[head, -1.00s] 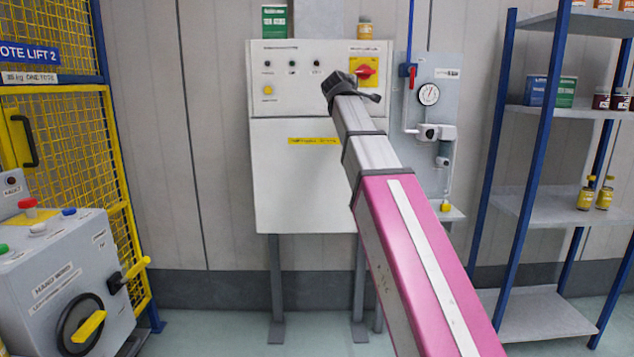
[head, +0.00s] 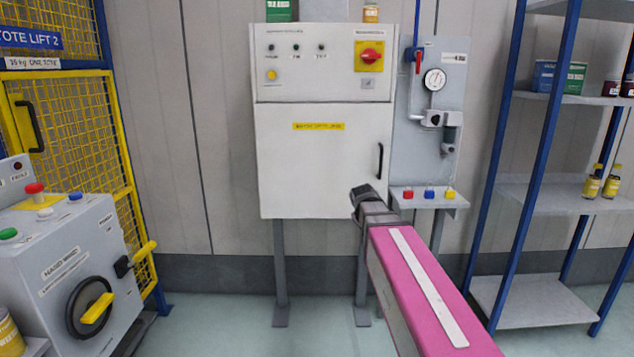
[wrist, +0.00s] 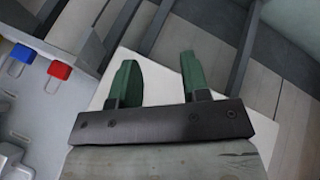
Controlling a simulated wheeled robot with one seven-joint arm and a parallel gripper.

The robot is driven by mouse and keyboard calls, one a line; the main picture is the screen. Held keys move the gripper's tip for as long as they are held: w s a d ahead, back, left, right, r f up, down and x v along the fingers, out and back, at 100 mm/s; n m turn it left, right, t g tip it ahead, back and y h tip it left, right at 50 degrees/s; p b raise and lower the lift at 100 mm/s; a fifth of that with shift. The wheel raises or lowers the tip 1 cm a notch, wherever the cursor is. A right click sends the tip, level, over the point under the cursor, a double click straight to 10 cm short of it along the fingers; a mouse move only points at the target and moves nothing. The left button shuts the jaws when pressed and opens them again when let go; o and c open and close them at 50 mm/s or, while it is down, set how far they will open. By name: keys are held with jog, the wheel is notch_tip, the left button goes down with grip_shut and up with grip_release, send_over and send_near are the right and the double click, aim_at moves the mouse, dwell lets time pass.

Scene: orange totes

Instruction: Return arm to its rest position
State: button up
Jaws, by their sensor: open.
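My gripper (wrist: 158,80) shows in the wrist view with two green fingers standing apart and nothing between them. In the head view my pink arm reaches from the lower right toward the white control cabinet (head: 325,160). The arm's dark end is in front of the cabinet's lower right corner, and the fingers are hidden there. The cabinet's pale panel also lies behind the fingers in the wrist view. I cannot tell the exact gap between my gripper and the cabinet.
A red rotary switch (head: 371,56) is on the cabinet. A gauge panel (head: 452,100) with a small shelf (head: 428,201) stands to its right. A blue-post rack (head: 540,205) is at right. A grey console (head: 70,270) and yellow mesh gate (head: 75,135) are at left. Open floor lies below the cabinet.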

jog(key=s+f+m+g+y, duration=0.3)
jog(key=s+f+m+g, duration=0.2)
jog(key=s+f, duration=1.4)
notch_tip(320, 180, down, 3)
jog(key=shift+s+d+r+m+g, duration=0.2)
jog(key=shift+s+m+g, duration=0.1)
jog(key=shift+s+g, duration=0.15)
jog(key=shift+w, duration=0.1)
jog(key=shift+c, duration=0.3)
